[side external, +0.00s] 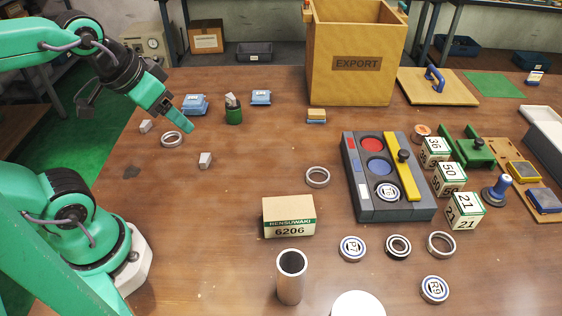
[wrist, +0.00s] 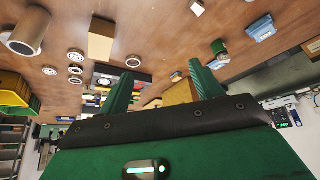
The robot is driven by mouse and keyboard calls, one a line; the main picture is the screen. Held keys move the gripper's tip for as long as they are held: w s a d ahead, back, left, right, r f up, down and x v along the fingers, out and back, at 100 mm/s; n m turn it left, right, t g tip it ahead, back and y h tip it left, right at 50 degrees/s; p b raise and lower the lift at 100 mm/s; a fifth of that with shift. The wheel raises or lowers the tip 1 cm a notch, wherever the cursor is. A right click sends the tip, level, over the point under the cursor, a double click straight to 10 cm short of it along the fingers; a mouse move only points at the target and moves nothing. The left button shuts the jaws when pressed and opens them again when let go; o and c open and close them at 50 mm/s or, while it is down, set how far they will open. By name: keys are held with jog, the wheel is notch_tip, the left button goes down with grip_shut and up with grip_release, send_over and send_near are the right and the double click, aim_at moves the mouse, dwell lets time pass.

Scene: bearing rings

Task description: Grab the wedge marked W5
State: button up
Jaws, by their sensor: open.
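Small pale grey blocks that look like wedges lie on the table at the left. One wedge (side external: 205,160) lies below and right of my gripper (side external: 187,120), and another wedge (side external: 146,126) lies left of a metal ring (side external: 172,139). A similar pale piece (side external: 231,99) sits in a green cup (side external: 233,115). No W5 mark is readable on any of them. My gripper is raised above the table, empty. In the wrist view its two green fingers (wrist: 163,84) stand apart. The wrist view shows pale blocks (wrist: 197,8) at the top.
A large EXPORT box (side external: 350,75) stands at the back. Blue packs (side external: 261,97) lie near the cup. A 6206 carton (side external: 289,217), a steel tube (side external: 291,278) and several rings stand in front. A dark tray (side external: 410,210) lies right. Table left of the carton is mostly clear.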

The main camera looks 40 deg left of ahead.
dwell(0.3)
jog(key=w+a+m+g+y, duration=0.1)
jog(key=w+a+m+g, duration=0.15)
jog(key=w+a, duration=0.5)
jog(key=m+g+h, duration=0.1)
jog(key=m+g, duration=0.2)
jog(key=m, duration=0.3)
send_near(144, 123)
jog(key=shift+w+d+f, duration=0.15)
jog(key=shift+d, duration=0.15)
jog(key=shift+a+f+m, duration=0.2)
jog(key=shift+a+m, duration=0.05)
jog(key=shift+d+f, duration=0.15)
jog(key=shift+f, duration=3.75)
